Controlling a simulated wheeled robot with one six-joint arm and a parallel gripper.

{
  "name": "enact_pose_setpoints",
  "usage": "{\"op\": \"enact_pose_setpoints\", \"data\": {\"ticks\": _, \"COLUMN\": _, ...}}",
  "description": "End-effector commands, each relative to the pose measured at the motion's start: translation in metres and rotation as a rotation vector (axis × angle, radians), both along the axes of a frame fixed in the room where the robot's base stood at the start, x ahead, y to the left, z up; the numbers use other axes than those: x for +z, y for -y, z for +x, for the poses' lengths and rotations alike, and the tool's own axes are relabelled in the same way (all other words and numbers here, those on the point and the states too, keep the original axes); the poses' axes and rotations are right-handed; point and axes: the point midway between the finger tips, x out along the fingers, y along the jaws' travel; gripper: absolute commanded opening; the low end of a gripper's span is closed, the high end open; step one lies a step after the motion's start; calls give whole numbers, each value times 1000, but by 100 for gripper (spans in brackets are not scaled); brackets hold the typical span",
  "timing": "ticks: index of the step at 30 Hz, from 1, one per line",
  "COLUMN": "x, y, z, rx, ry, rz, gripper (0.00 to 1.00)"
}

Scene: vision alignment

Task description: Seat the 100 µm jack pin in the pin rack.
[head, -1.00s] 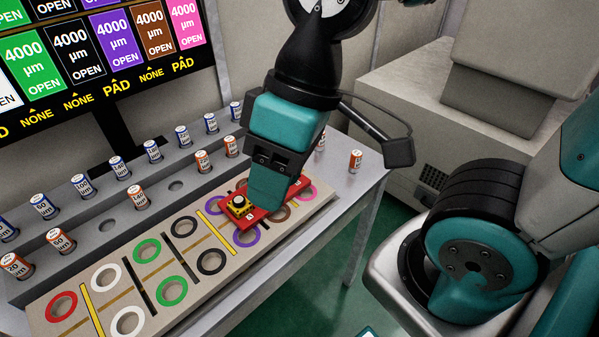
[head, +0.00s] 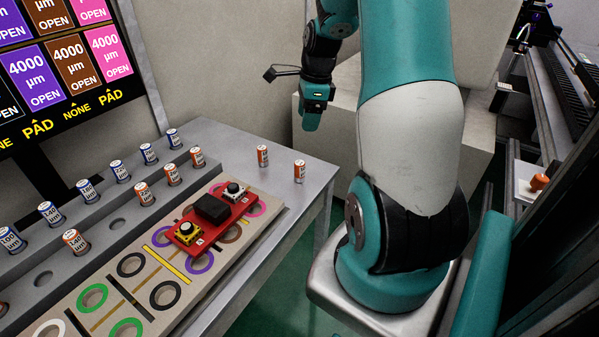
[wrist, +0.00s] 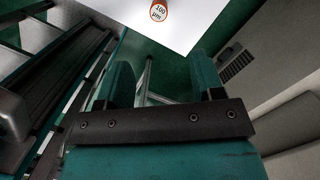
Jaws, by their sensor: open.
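An orange-and-white jack pin labelled 100 µm (wrist: 158,11) stands on a white surface at the top of the wrist view. An orange pin on a white stand at the right of the head view (head: 539,182) looks like the same one; its label is not legible there. My gripper (head: 312,117) is raised beyond the bench's far right corner, empty. In the wrist view its two fingers (wrist: 163,78) are apart, with the pin well beyond them. The grey pin rack (head: 95,228) holds several blue and orange pins; two empty holes show in its front row.
Two orange pins (head: 263,156) stand on the bench's right end. A beige board with coloured rings (head: 128,292) carries a red block with yellow and white parts (head: 213,213). A display (head: 60,65) stands behind. The white stand (head: 522,198) lies right of my arm, beside dark rails.

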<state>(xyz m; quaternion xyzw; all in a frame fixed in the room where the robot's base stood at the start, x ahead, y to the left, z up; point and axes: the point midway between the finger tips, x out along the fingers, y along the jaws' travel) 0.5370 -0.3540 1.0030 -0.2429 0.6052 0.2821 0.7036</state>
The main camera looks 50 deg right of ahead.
Motion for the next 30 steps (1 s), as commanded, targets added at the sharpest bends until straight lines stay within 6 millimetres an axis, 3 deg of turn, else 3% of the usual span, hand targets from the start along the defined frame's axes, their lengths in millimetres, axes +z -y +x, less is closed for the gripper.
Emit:
{"op": "enact_pose_setpoints", "data": {"ticks": 12, "x": -90, "y": -12, "z": 9, "rx": 7, "ry": -4, "rz": 4, "gripper": 61}}
{"op": "enact_pose_setpoints", "data": {"ticks": 22, "x": -119, "y": -15, "z": 12, "rx": 8, "ry": -2, "rz": 2, "gripper": 61}}
{"op": "enact_pose_setpoints", "data": {"ticks": 30, "x": -157, "y": -18, "z": 15, "rx": 6, "ry": -1, "rz": 1, "gripper": 61}}
